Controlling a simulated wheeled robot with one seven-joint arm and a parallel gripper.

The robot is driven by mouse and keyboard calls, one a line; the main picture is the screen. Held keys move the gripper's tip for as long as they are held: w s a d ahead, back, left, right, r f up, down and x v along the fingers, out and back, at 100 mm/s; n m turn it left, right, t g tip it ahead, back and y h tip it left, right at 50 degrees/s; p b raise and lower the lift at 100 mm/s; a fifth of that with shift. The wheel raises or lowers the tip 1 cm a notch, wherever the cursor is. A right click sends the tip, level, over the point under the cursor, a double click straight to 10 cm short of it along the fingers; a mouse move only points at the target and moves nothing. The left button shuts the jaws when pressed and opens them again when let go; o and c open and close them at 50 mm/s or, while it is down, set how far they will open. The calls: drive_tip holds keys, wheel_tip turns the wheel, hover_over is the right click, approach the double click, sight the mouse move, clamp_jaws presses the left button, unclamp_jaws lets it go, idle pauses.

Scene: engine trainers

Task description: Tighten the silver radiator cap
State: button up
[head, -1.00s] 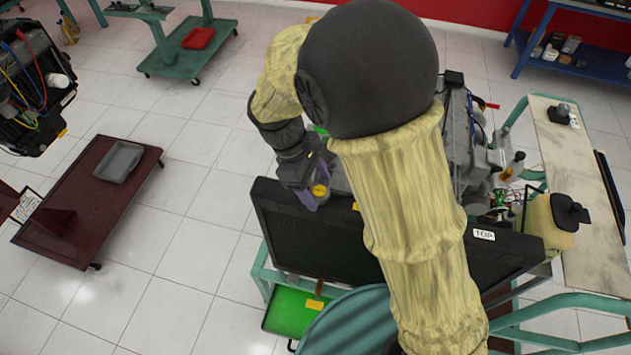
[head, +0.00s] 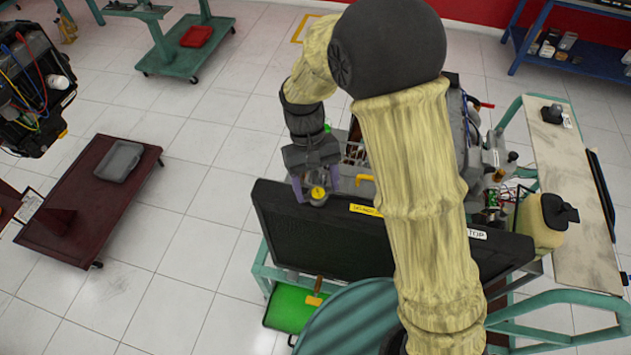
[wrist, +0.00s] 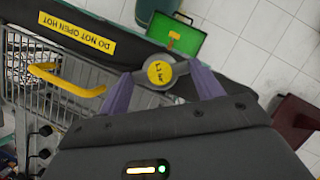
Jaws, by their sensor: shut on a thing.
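The silver radiator cap (head: 318,194) has a round yellow label on top and sits at the top edge of the black radiator (head: 280,225). In the wrist view the cap (wrist: 160,74) shows its label and two grey side wings. My gripper (head: 316,190) reaches down over it from the engine side, with a purple finger on each side. In the wrist view my gripper (wrist: 162,72) is shut on the cap, fingertips at the wings. The cap's underside and its seat are hidden.
A yellow "DO NOT OPEN HOT" label (wrist: 77,34) and a yellow bent handle (wrist: 65,80) are near the cap. A green tray (head: 289,308) lies below the radiator. A beige reservoir (head: 540,225) stands right. Open floor (head: 190,215) lies left.

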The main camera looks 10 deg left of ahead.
drive_tip(key=m, duration=0.2)
drive_tip(key=m+y, duration=0.1)
drive_tip(key=shift+w+d+r+m, duration=0.1)
drive_tip(key=shift+w+m, duration=0.05)
drive_tip(key=shift+m, duration=0.25)
drive_tip(key=shift+d+m+y, duration=0.1)
drive_tip(key=shift+m+y, duration=0.8)
drive_tip(key=shift+m, duration=0.7)
drive_tip(key=o, duration=1)
drive_tip(key=b+v, duration=0.1)
drive_tip(key=v, duration=0.4)
drive_tip(key=b+v, duration=0.1)
drive_tip(key=v, duration=0.5)
drive_tip(key=b+v, duration=0.1)
drive_tip(key=v, duration=0.5)
drive_tip(key=shift+w, duration=0.4)
drive_tip(key=shift+g, duration=0.3)
